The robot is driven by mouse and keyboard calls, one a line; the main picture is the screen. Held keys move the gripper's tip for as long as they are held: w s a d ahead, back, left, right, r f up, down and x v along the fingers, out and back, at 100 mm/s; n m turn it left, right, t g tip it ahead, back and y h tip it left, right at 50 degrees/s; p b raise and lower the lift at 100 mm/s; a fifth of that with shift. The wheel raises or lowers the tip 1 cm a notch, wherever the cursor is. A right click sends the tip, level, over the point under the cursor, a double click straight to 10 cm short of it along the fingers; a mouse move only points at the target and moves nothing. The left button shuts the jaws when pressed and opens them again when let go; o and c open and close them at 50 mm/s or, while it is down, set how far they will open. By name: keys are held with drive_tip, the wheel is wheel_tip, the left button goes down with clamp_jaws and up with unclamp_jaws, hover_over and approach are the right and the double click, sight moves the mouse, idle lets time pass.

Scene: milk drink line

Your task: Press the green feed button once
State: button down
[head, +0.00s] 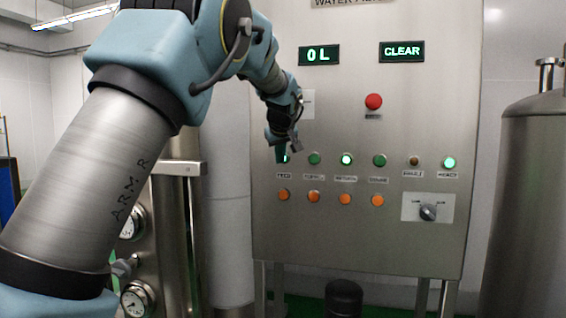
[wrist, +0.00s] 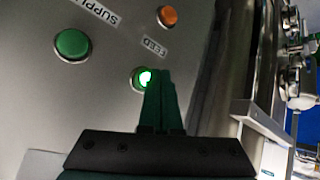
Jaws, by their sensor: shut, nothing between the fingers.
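The green feed button (head: 286,159) is at the left end of the upper button row on the steel panel, above its FEED label. My gripper covers part of it in the head view. In the wrist view the feed button (wrist: 143,77) glows bright green, and the fingertips overlap its right side. My gripper (wrist: 160,73) is shut and empty, with its fingers pointing at the panel by the button. In the head view my gripper (head: 282,154) is right at the button. I cannot tell whether the tips touch it.
An unlit green button (wrist: 72,44) labelled SUPPLY is beside the feed button. An orange button (wrist: 167,16) is on the other side of the FEED label. A red button (head: 373,101), a display reading 0 L (head: 319,55) and one reading CLEAR (head: 402,51) are higher up.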

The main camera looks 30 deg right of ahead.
drive_tip(key=s+a+b, duration=0.3)
drive_tip(key=b, duration=0.1)
drive_tip(key=shift+s+a+r+b, duration=0.1)
drive_tip(key=shift+s+a+b, duration=0.15)
drive_tip(key=shift+s+b, duration=0.1)
idle(0.8)
drive_tip(key=a+f+g+y, duration=0.1)
drive_tip(key=a+f+g, duration=0.1)
drive_tip(key=a+f, duration=0.8)
drive_tip(key=a+f+g+y, duration=0.15)
drive_tip(key=a+f, duration=0.55)
drive_tip(key=a, duration=0.7)
drive_tip(key=s+a+f+g, duration=0.1)
drive_tip(key=s+a+f, duration=0.5)
drive_tip(key=s+a, duration=0.3)
drive_tip(key=s+a+f+g+y, duration=0.1)
drive_tip(key=s+a+f+g, duration=0.1)
drive_tip(key=s+a+f, duration=0.5)
drive_tip(key=s+a, duration=0.2)
drive_tip(key=a, duration=0.1)
drive_tip(key=shift+a+f, duration=0.2)
drive_tip(key=shift+f, duration=0.1)
